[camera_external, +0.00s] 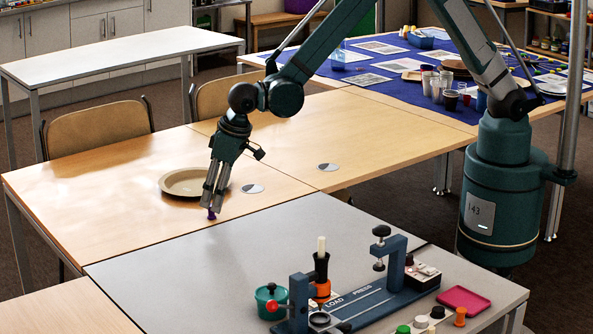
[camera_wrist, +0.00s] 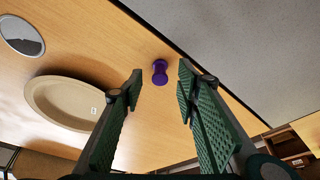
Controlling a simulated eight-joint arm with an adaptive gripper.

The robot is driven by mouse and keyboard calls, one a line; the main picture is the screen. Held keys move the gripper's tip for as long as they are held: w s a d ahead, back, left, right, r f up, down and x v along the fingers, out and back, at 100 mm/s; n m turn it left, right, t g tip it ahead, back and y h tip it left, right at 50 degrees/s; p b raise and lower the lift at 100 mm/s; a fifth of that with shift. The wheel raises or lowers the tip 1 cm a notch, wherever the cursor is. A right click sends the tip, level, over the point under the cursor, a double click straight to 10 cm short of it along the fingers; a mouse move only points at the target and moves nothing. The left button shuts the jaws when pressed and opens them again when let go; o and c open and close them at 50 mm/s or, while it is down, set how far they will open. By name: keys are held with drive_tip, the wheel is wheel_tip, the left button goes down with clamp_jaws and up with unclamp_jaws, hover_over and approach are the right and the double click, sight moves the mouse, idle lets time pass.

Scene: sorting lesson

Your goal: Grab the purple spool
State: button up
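The purple spool (camera_wrist: 160,72) stands on the wooden table near its edge with the grey table. In the wrist view it shows between and just beyond my fingertips, with a visible gap on both sides. In the external view the spool (camera_external: 211,215) shows as a small purple bit at the tips of my gripper (camera_external: 212,203). My gripper (camera_wrist: 159,82) is open, pointing down at the spool, and nothing is held between its fingers. I cannot tell the exact height of the fingertips above the table.
A tan plate (camera_external: 176,190) lies just left of my gripper; it also shows in the wrist view (camera_wrist: 45,108). Two round discs (camera_external: 253,188) (camera_external: 328,167) lie to the right. A blue press (camera_external: 375,295) with several small items stands on the grey table (camera_external: 190,290).

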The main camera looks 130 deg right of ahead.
drive_tip(key=shift+b+x, duration=0.35)
drive_tip(key=shift+x, duration=1.3)
drive_tip(key=shift+c, duration=0.3)
drive_tip(key=c, duration=0.7)
